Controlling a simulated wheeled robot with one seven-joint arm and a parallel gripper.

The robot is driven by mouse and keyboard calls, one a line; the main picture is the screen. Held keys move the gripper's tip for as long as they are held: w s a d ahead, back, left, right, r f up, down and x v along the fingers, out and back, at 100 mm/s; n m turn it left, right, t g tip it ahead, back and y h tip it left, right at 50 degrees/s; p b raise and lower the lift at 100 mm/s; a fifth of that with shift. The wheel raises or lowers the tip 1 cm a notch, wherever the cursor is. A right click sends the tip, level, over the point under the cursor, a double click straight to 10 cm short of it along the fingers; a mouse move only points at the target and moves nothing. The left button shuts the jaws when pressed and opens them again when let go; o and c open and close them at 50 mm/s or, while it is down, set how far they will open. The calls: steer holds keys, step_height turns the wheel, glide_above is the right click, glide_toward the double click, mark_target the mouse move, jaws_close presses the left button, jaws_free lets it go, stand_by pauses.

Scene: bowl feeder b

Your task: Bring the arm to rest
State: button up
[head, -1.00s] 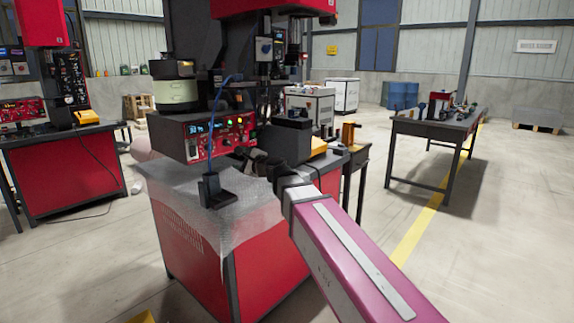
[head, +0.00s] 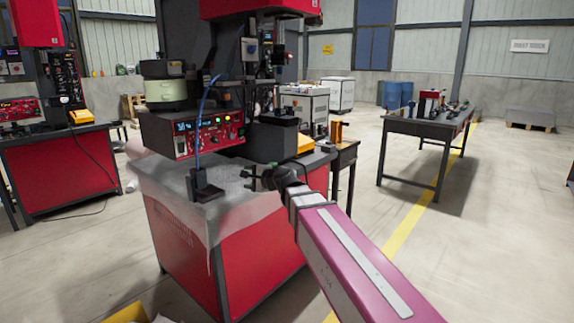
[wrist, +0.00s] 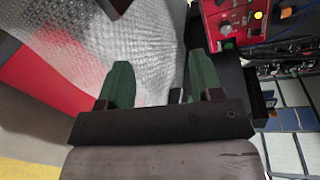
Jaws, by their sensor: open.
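My gripper (head: 256,178) is at the end of my magenta arm, in front of the red bench of the machine and near the right side of its top. In the wrist view my gripper (wrist: 160,85) shows two green fingers standing apart, with nothing between them. Beyond the fingers lies the bubble-wrap-like sheet (wrist: 130,40) on the bench top; it also shows in the head view (head: 180,181).
The red control box (head: 190,132) with lit buttons stands on the bench. A black stand (head: 204,186) with a blue cable is left of my gripper. A dark table (head: 430,127) with small items stands at right. Open floor (head: 500,220) lies to the right.

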steer(key=s+d+f+n+g+h, duration=0.3)
steer(key=s+d+f+h, duration=0.1)
steer(key=d+f, duration=0.7)
steer(key=s+d+f+n+g+h, duration=0.3)
steer(key=s+d+f, duration=0.4)
steer(key=d+f, duration=0.4)
steer(key=s+d+f+n+g+h, duration=0.4)
steer(key=s+d+f+n+h, duration=0.1)
steer(key=d+f, duration=0.5)
steer(key=shift+s+d+f, duration=0.4)
steer(key=shift+s+f, duration=0.3)
steer(key=shift+f, duration=0.05)
